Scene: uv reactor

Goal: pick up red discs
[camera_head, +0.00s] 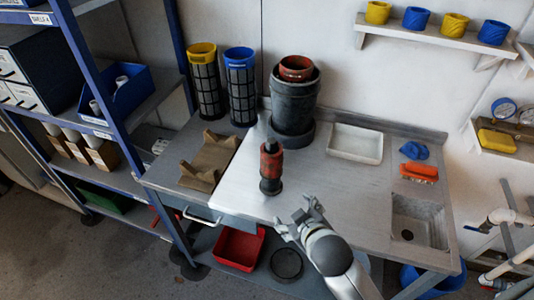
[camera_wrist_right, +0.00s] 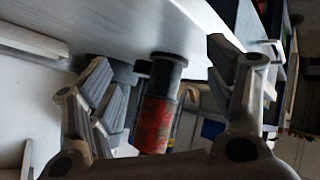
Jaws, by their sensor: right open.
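A red-and-black cylinder (camera_head: 271,162) stands upright near the front of the bench. Its middle is red, with dark parts above and below; I cannot tell whether the red part is separate discs. A large dark cylindrical vessel (camera_head: 296,105) stands behind it with a red ring-like part (camera_head: 297,68) at its top. My right gripper (camera_head: 298,217) is open and empty at the bench's front edge, to the right of and nearer than the cylinder. In the right wrist view, the cylinder (camera_wrist_right: 155,122) shows upside down between the spread fingers, apart from them. My left gripper is out of view.
Yellow and blue mesh baskets (camera_head: 205,85) stand at the back left, near a brown rack (camera_head: 210,160). The bench (camera_head: 345,190) is clear in the middle.

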